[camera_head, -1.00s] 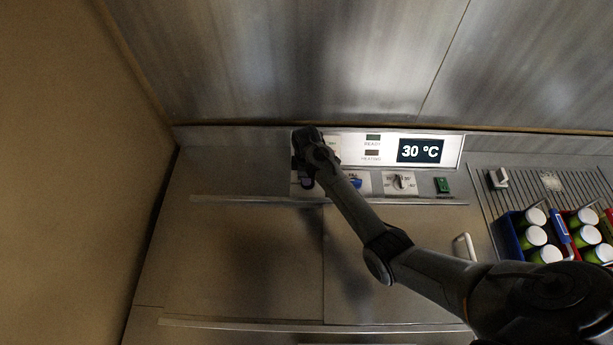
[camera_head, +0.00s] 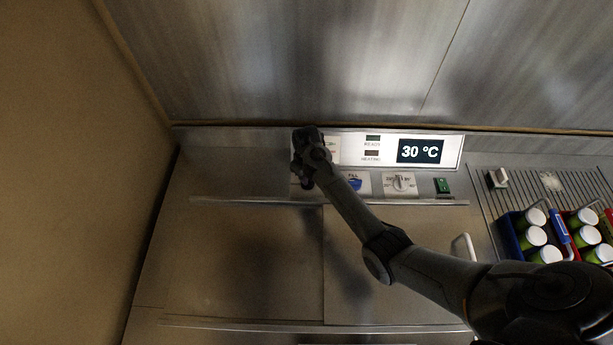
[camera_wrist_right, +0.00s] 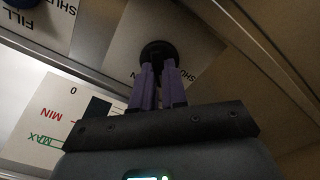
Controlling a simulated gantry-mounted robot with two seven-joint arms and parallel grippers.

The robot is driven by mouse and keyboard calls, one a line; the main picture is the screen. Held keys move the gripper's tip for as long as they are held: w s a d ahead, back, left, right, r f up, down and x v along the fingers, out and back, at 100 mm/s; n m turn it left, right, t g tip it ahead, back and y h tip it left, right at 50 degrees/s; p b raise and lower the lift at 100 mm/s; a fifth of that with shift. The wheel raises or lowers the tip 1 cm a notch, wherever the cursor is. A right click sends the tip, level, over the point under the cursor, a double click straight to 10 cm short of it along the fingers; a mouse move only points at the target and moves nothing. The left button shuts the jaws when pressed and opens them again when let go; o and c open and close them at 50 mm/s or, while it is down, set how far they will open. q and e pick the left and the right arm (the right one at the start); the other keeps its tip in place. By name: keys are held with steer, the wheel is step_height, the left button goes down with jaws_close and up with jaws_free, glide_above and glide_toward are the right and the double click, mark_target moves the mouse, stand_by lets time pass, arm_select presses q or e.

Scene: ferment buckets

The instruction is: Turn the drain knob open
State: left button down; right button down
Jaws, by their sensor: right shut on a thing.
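The drain knob (camera_wrist_right: 158,50) is a dark round knob on a pale plate in the right wrist view. Lettering reading SHUT shows on the plate beside it. My right gripper (camera_wrist_right: 159,70) is shut on this knob, with its purple fingers on either side of it. In the head view my right gripper (camera_head: 306,181) is at the left end of the control panel (camera_head: 350,165), and the gripper and wrist hide the knob there. How far the knob is turned is hard to tell. My left gripper is not in view.
Right of my gripper are the blue FILL knob (camera_head: 354,184), a pale temperature dial (camera_head: 399,182) and a green switch (camera_head: 442,185). The display (camera_head: 421,151) reads 30 °C. Several white-lidded jars stand in a blue crate (camera_head: 510,237) and a red crate at the right.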

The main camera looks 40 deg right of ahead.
steer(key=m, duration=0.4)
steer(key=shift+r+m, duration=0.1)
steer(key=shift+m, duration=0.2)
steer(key=shift+d+m, duration=0.1)
steer(key=shift+m, duration=1.8)
steer(key=c, duration=1.2)
jaws_free()
steer(key=shift+o, duration=0.2)
step_height(320, 180, up, 11)
